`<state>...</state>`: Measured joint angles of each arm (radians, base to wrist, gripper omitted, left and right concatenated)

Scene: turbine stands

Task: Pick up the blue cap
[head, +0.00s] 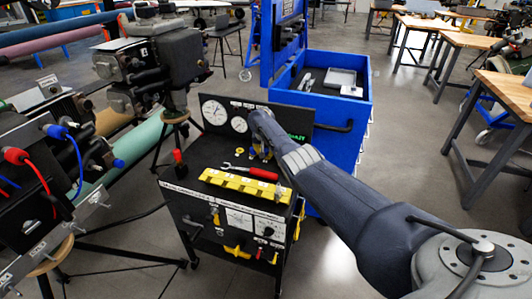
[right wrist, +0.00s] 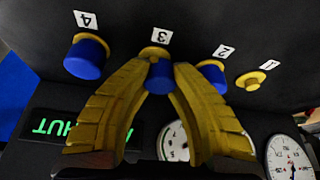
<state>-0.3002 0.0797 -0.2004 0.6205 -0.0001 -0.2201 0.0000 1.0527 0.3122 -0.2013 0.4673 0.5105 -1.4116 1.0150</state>
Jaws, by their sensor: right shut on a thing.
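In the right wrist view, my right gripper (right wrist: 160,72) has its two yellow ribbed fingers closed on a blue cap (right wrist: 159,78) beneath the label 3. A yellow fitting (right wrist: 154,51) shows right behind that cap; I cannot tell whether the two still touch. Another blue cap (right wrist: 86,57) sits at label 4, and one more blue cap (right wrist: 212,74) sits at label 2, partly behind a finger. The fitting at label 1 (right wrist: 251,80) is bare yellow. In the head view, my right gripper (head: 262,152) is at the black cart, mostly hidden by my arm. My left gripper is not in view.
The black cart (head: 190,200) carries gauges (head: 214,112), a yellow block strip (head: 240,187) and a red-handled wrench (head: 262,173). A blue tool cabinet (head: 345,115) stands behind it. Turbine equipment (head: 160,65) is at left. Wooden tables (head: 505,92) are at right, with open floor between.

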